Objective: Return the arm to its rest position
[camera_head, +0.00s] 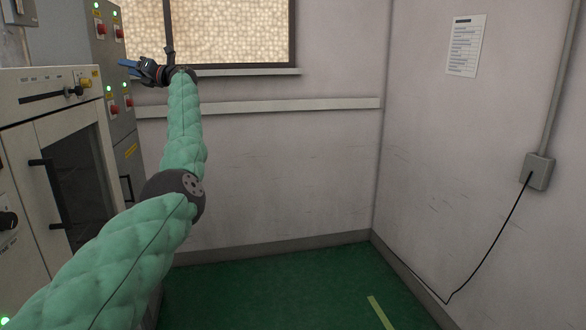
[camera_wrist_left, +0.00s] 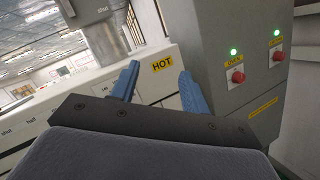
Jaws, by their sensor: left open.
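My left arm, in a green padded sleeve, comes in from the lower left of the head view and reaches up and away. Its gripper (camera_head: 130,66) is at the far end, in front of the grey control cabinet and near the window sill. In the left wrist view the gripper (camera_wrist_left: 160,88) shows two blue fingers spread apart with nothing between them. My right gripper is in neither view.
A beige oven (camera_head: 50,150) with a dark door window stands at the left. The grey cabinet (camera_head: 118,120) beside it has red buttons and green lights. A window sill (camera_head: 230,72) runs along the back wall. The green floor (camera_head: 270,285) is clear. A cable hangs from a wall box (camera_head: 537,172).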

